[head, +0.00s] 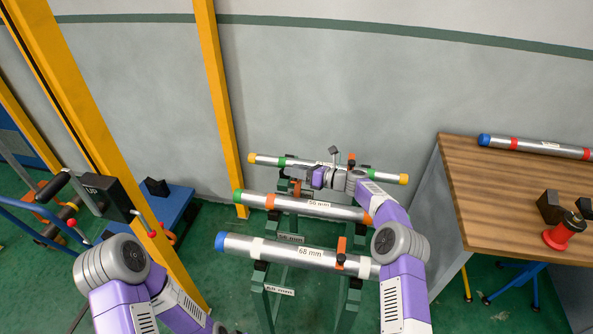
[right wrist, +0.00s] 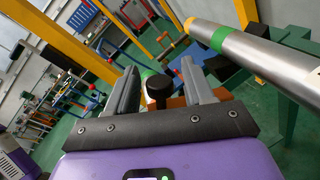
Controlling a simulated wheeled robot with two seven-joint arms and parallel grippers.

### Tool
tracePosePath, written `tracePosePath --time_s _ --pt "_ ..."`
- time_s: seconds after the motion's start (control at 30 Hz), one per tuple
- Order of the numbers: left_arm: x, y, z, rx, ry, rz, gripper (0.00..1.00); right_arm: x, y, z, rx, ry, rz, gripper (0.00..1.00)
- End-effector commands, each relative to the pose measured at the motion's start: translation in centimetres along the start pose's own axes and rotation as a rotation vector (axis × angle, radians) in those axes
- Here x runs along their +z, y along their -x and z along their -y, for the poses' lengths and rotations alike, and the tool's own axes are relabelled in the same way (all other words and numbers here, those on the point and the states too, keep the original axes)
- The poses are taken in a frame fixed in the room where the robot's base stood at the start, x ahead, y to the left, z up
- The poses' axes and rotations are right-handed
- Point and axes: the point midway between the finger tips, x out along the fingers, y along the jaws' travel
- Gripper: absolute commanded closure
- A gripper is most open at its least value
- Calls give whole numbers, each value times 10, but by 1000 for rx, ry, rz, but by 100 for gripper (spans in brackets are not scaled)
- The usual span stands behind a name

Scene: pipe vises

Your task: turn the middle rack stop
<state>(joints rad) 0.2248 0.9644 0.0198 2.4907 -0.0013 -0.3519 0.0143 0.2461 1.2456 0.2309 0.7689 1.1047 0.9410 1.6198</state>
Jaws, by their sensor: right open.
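The rack (head: 262,305) is green and carries three pipes one behind another. The middle pipe (head: 315,208) is grey, labelled 56 mm, with green and orange bands. My right gripper (head: 292,174) is over the gap between the middle and back pipes, pointing left. Contact cannot be told. My left gripper is out of view.
The back pipe (head: 385,176) has yellow ends; it passes close beside the right gripper. The front pipe (head: 280,251), labelled 68 mm, has an upright orange stop (head: 341,248). Another orange stop (head: 351,160) stands at the back. A wooden table (head: 490,210) is at right, yellow posts (head: 220,100) at left.

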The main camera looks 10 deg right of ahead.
Motion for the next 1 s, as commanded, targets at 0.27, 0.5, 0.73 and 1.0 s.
tracePosePath --time_s 0.27,0.5,0.73,1.0 --pt "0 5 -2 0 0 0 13 2 28 0 -1 -3 2 48" --pt "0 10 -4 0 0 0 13 1 66 1 -3 -1 1 48" --pt "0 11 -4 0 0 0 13 0 76 0 0 1 0 48" --pt "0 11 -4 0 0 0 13 0 76 0 -1 1 0 48"
